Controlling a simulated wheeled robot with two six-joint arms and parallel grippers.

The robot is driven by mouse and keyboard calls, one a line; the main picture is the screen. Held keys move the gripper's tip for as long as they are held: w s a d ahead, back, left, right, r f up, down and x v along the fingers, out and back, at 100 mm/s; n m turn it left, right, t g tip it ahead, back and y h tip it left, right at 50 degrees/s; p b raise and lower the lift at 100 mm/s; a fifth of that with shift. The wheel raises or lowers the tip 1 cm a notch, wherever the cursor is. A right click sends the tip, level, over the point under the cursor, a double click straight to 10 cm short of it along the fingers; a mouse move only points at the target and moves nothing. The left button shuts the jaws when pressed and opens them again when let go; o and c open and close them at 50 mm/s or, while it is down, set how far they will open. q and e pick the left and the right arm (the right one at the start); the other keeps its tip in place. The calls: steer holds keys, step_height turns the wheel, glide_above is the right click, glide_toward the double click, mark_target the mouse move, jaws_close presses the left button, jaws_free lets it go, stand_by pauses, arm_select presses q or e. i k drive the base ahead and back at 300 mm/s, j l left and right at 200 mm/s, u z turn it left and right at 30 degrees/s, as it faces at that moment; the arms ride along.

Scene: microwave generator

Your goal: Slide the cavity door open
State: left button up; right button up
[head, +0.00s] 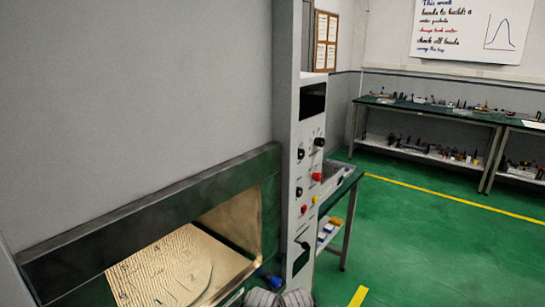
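The microwave generator's cavity (190,265) is at the lower left in the head view, with a lit gold interior. A dark frame bar (150,208), which looks like the top of the cavity door, runs slantwise above it. Dark greenish reflective areas show beneath the bar. I cannot tell from this view how far the door is open, and its lower part is cut off by the picture edge. A numbered plate (160,268) lies inside the cavity. Neither of my grippers can be made out.
A control panel (307,185) with a dark screen, knobs and buttons stands right of the cavity. A green-topped table (343,188) is behind it. Workbenches (430,108) stand along the far wall. The green floor (430,235) at right is clear. Grey rounded parts show at the bottom edge.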

mark_target(67, 268)
steer(key=l, duration=0.45)
steer(key=k+l+u, duration=0.1)
steer(key=l, duration=0.35)
steer(key=k+l, duration=0.15)
steer(key=l, duration=0.25)
